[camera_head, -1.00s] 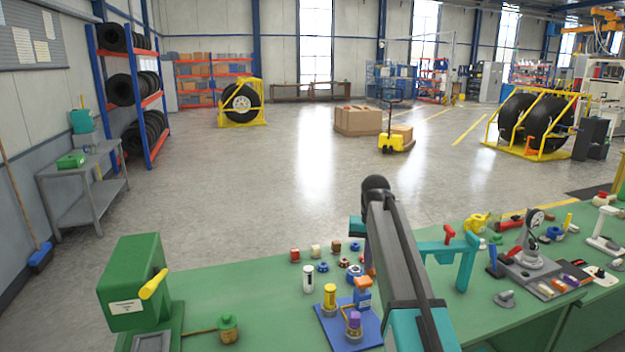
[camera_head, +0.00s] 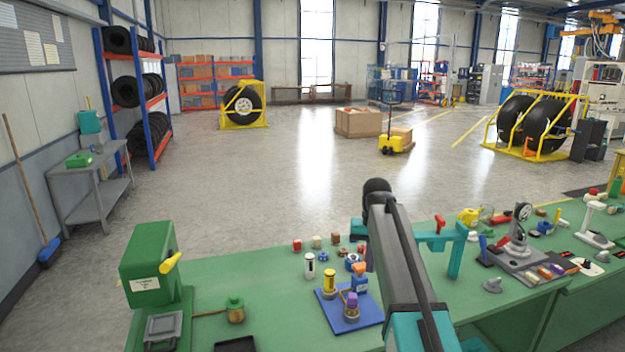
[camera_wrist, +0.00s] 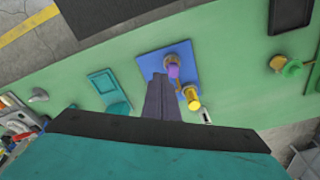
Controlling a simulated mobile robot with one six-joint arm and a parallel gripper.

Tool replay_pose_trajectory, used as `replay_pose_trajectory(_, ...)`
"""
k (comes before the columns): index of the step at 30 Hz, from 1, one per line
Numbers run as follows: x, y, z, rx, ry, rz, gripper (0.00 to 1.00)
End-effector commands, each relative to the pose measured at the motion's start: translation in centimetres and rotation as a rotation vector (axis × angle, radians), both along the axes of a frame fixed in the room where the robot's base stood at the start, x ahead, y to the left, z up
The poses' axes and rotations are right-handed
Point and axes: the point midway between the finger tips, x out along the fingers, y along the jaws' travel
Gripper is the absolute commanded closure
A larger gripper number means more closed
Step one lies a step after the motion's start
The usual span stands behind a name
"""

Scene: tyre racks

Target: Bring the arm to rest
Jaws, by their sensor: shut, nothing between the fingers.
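My gripper (camera_wrist: 163,85) shows in the wrist view as two dark fingers pressed together, with nothing held. In that view they point over the blue plate (camera_wrist: 192,60) on the green bench, near a purple-topped part (camera_wrist: 173,70) and a yellow cylinder (camera_wrist: 191,97). Whether they touch anything cannot be told. In the head view my arm rises from the lower edge in front of the bench; its gripper end cannot be made out. The blue plate (camera_head: 368,318) shows there left of my arm, with the yellow cylinder (camera_head: 330,281) and purple-topped part (camera_head: 351,305) on it.
The green bench top (camera_head: 270,310) runs across the front. It carries a green box (camera_head: 147,262) at left, a teal stand (camera_head: 455,258) beside my arm, and a grey tool stand (camera_head: 518,240) at right. Open floor (camera_head: 270,185) lies beyond, with tyre racks (camera_head: 150,150) at left.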

Motion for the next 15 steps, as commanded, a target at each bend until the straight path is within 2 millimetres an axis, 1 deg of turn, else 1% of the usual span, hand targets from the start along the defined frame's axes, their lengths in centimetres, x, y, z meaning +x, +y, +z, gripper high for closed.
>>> replay_pose_trajectory(2, -0.1, 0.0, -0.2, 0.000, 0.001, 0.001, 1.00)
replay_pose_trajectory(3, -0.2, 0.1, -0.8, 0.000, 0.005, 0.002, 1.00)
replay_pose_trajectory(8, -0.6, 0.5, -2.4, 0.000, 0.016, 0.009, 1.00)
replay_pose_trajectory(14, -1.3, 0.6, -5.3, 0.000, 0.033, 0.017, 1.00)
replay_pose_trajectory(15, -1.5, 0.6, -6.1, 0.000, 0.039, 0.017, 1.00)
